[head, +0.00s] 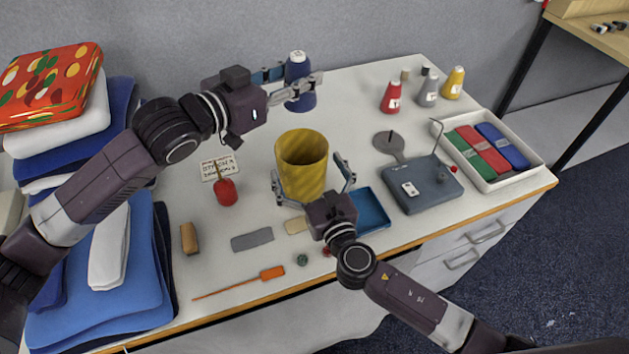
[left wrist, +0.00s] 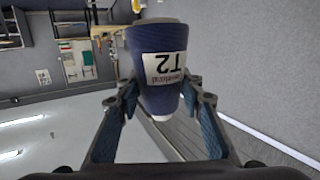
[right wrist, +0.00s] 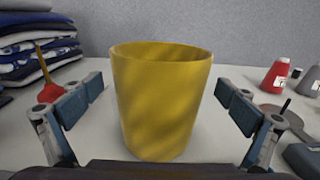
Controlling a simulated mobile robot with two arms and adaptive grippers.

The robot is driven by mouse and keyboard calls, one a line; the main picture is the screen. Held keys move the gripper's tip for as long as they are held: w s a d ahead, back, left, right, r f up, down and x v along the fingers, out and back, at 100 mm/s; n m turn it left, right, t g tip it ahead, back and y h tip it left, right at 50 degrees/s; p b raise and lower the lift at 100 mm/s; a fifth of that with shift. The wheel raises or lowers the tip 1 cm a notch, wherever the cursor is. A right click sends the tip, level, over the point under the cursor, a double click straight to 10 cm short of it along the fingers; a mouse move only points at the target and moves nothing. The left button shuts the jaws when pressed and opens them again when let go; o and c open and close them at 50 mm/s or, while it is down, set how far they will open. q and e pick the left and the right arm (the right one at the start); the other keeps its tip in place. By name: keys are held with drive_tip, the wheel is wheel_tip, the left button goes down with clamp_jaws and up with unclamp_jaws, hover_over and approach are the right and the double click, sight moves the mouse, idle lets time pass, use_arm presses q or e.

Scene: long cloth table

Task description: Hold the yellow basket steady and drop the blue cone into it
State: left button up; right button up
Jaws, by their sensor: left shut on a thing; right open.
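The blue cone (head: 299,82) is a thread cone with a white label. My left gripper (head: 292,84) is shut on it and holds it up, above and behind the yellow basket. In the left wrist view the cone (left wrist: 158,60) sits between the fingers, its label reading T2. The yellow basket (head: 302,165) stands upright on the table, its open top facing up. My right gripper (head: 314,184) is open, its fingers on either side of the basket. In the right wrist view the basket (right wrist: 162,105) is between the spread fingers, with visible gaps on both sides.
Red (head: 391,97), grey (head: 428,92) and yellow (head: 453,83) cones stand at the back right. A blue tray (head: 368,211) is right of the basket. Folded cloth (head: 95,270) fills the left end.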

sight(301, 155)
drive_tip(key=shift+x, duration=1.45)
drive_tip(key=c, duration=1.1)
use_arm(q)
wheel_tip(301, 155, down, 13)
use_arm(e)
drive_tip(key=shift+c, duration=0.2)
use_arm(q)
drive_tip(key=o, duration=1.4)
drive_tip(key=shift+s, duration=0.1)
